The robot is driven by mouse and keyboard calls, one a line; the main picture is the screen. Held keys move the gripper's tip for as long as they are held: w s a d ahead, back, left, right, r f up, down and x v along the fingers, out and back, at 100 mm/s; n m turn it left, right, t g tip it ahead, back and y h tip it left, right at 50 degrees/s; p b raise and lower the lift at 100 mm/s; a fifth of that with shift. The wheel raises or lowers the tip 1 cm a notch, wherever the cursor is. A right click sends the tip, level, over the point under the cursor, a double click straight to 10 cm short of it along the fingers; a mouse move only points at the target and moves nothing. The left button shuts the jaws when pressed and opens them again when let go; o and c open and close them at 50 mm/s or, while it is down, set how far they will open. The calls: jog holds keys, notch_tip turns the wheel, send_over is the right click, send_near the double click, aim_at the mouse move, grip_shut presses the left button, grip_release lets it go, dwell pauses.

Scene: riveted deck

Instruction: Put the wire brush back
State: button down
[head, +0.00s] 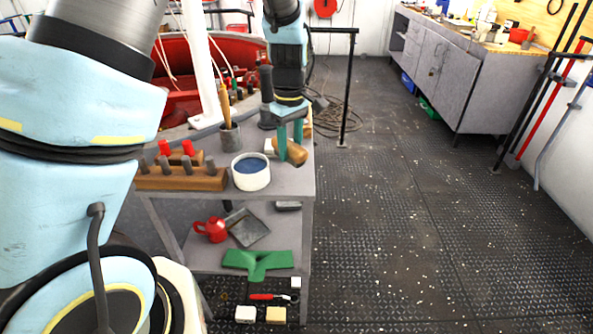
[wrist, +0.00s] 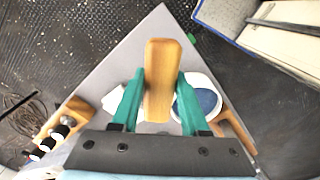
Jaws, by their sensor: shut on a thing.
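My gripper (head: 290,143) is shut on a wooden block-shaped piece (head: 297,153), which I take to be the wire brush, above the top of a grey cart (head: 291,184). In the wrist view, its rounded tan wood (wrist: 159,70) lies lengthwise between the two teal fingers of my gripper (wrist: 159,86). No bristles show; its underside is hidden. I cannot tell whether it touches the cart top.
A white bowl with blue contents (head: 251,182) stands just left of the gripper. A wooden rack (head: 180,182) with grey pegs and a cup (head: 230,136) of tools stand further left. The lower shelf holds a red can (head: 212,230).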

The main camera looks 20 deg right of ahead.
aim_at(291, 180)
jog(key=shift+f+p, duration=0.6)
jog(key=shift+f, duration=2.7)
jog(key=shift+f, duration=0.2)
jog(key=shift+c, duration=2.1)
grip_release()
